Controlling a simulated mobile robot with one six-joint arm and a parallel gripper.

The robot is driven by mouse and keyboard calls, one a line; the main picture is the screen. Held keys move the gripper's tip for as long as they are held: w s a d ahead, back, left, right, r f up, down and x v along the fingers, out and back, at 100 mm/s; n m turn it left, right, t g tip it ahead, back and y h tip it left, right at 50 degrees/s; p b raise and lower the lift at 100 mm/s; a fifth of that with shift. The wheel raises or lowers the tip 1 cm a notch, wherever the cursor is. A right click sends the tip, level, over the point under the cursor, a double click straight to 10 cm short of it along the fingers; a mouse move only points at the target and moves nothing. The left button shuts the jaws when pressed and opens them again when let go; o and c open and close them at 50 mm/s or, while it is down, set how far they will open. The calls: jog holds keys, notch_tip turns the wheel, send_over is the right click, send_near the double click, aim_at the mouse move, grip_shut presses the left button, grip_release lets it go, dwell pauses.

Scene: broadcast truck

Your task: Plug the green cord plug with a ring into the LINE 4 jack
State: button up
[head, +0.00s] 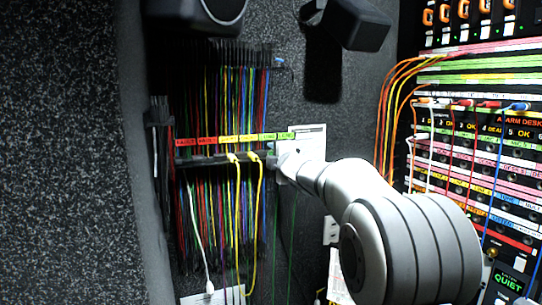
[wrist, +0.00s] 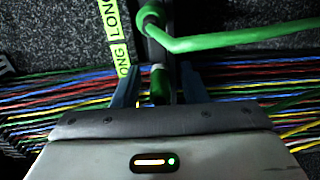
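In the wrist view a green plug (wrist: 158,84) sits between the two blue-grey fingers of my gripper (wrist: 158,88). Gaps show on both sides of the plug, so the fingers look open around it. A thick green cord (wrist: 225,39) bends over the dark rack bar just beyond; I cannot make out a ring. In the head view my gripper (head: 284,162) is at the right end of the cord rack (head: 205,160), and its fingertips are too small to read. The jack panel (head: 480,160) stands at the right; I cannot pick out the LINE 4 jack.
Many coloured cords (head: 222,95) hang at the rack. White and yellow plugged cords (head: 257,190) hang just left of my gripper. A yellow-green LONG label (wrist: 118,30) is beside the fingers. Orange cords (head: 390,100) loop left of the panel. A dark lamp-like box (head: 350,22) juts out above.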

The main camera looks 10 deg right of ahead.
jog(key=shift+c, duration=0.2)
jog(key=shift+r, duration=0.2)
grip_shut()
jog(key=shift+c, duration=1.2)
grip_release()
jog(key=o, duration=1)
jog(key=shift+f, duration=0.2)
jog(key=s, duration=0.2)
jog(key=s+d+b, duration=0.1)
jog(key=s, duration=0.2)
jog(key=s+b, duration=0.1)
jog(key=s, duration=0.1)
jog(key=shift+s+d, duration=0.25)
jog(key=shift+s, duration=0.1)
